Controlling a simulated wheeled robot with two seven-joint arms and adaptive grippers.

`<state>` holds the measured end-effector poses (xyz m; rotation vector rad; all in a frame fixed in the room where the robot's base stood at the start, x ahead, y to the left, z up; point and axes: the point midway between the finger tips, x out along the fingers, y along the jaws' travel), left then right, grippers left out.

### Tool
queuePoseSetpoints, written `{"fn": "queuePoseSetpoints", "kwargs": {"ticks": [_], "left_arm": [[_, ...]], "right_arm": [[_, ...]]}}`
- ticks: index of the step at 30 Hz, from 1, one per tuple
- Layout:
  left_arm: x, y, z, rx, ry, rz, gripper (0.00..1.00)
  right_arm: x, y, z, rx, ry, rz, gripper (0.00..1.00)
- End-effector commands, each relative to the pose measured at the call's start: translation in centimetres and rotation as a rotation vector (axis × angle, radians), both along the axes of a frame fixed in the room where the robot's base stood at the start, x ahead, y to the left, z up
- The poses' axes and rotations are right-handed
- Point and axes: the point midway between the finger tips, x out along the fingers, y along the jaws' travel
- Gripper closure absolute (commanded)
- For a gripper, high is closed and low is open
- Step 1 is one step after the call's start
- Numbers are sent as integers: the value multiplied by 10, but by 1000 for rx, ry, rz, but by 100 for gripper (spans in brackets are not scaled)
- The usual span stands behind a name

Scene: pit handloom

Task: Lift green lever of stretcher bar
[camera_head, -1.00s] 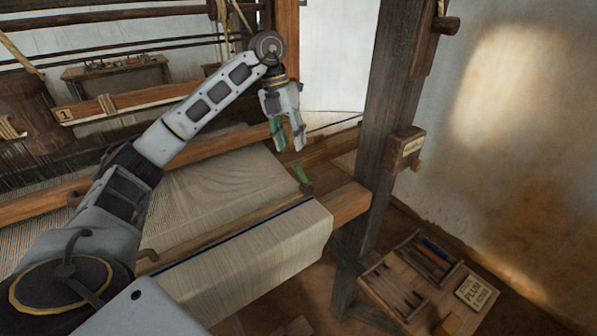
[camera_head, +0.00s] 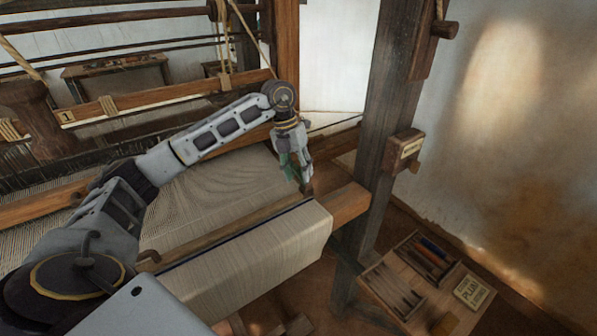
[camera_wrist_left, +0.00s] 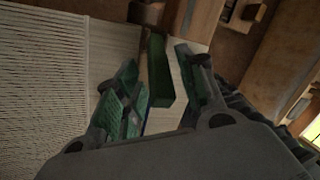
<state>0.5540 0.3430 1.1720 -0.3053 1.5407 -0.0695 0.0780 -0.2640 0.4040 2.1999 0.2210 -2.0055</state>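The green lever (camera_wrist_left: 158,72) is a short green block in the left wrist view, between the two fingers of my left gripper (camera_wrist_left: 157,60). The fingers have green pads and stand apart on either side of it, with a visible gap at the right. In the head view my left gripper (camera_head: 298,180) points down at the right end of the wooden stretcher bar (camera_head: 220,232), and it mostly hides the lever there. The stretcher bar lies across the pale woven cloth (camera_head: 235,185). My right gripper is not in view.
A thick dark loom post (camera_head: 385,130) stands right of my left gripper, with a small labelled wooden box (camera_head: 403,150) on it. The cloth beam's end (camera_head: 350,203) runs toward that post. A low table with a tool tray (camera_head: 393,290) stands at lower right.

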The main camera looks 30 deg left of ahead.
Motion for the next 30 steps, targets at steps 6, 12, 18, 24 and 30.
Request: {"fn": "queuePoseSetpoints", "kwargs": {"ticks": [6,12,18,24,30], "left_arm": [[0,-2,-6,0,1,-1,61],[0,-2,-6,0,1,0,61],[0,-2,-6,0,1,0,82],[0,-2,-6,0,1,0,100],[0,-1,-6,0,0,0,100]], "right_arm": [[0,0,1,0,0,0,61],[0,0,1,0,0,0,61],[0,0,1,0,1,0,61],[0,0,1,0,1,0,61],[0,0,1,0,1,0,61]]}}
